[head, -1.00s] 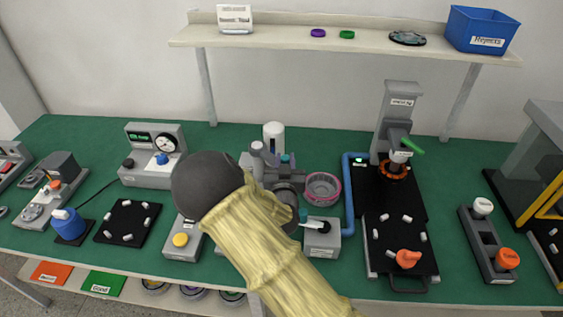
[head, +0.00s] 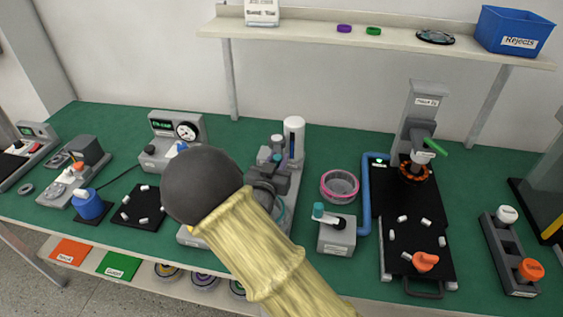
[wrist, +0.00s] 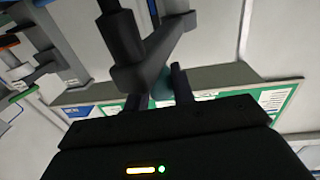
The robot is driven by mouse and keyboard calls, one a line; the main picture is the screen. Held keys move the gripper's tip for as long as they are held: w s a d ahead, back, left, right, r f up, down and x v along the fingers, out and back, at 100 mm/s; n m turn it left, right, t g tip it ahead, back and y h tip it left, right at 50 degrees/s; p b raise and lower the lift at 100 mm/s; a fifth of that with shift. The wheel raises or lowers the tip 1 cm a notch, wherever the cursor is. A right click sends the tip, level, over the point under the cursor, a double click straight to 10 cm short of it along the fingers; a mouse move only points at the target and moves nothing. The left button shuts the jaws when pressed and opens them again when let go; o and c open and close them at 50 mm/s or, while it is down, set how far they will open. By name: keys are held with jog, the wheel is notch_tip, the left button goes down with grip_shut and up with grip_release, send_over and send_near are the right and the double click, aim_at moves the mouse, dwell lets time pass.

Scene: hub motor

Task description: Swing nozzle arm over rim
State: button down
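In the wrist view my gripper (wrist: 160,92) has its two dark fingers a short way apart, with a teal knob (wrist: 161,84) filling the gap between them. A dark grey nozzle arm (wrist: 152,55) with an upright cylinder stands just beyond the fingers, near the knob. In the head view my gripper (head: 268,183) is at the middle station, partly hidden behind my yellow-sleeved arm. That station has a white cylinder (head: 293,138) at its back. A teal curved edge shows below the gripper; the rim there is mostly hidden.
A clear bowl with a pink rim (head: 340,186) stands right of the station. A grey box with a teal-topped lever (head: 337,234) sits in front of it. A blue pipe (head: 365,195) and a black press plate (head: 413,250) lie further right. A shelf (head: 380,42) runs above.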

jog(key=shift+w+a, duration=0.15)
jog(key=shift+a, duration=1.25)
jog(key=c, duration=1.2)
grip_release()
jog(key=b+v, duration=0.2)
jog(key=v, duration=1.5)
jog(key=shift+s, duration=0.2)
